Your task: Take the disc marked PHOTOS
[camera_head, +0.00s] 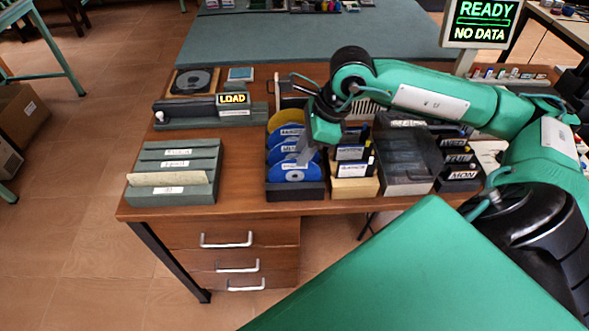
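Several discs with white labels stand upright in a dark rack (296,192) on the wooden desk. The front ones are blue, such as the front disc (289,174), and a gold disc (283,119) stands at the back. The labels are too small for me to read surely, so I cannot tell which disc is marked PHOTOS. My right gripper (305,157) points down over the right side of the disc rack, hiding part of the discs. Its fingers look thin and close to the labels; whether they touch or hold a disc is unclear. My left gripper is out of view.
Right of the rack stand a light wooden holder (354,187), a dark clear-lidded box (409,186) and a labelled black holder (459,183). A LOAD device (233,112) and a green file tray (174,198) are to the left. The READY / NO DATA screen (483,20) stands behind.

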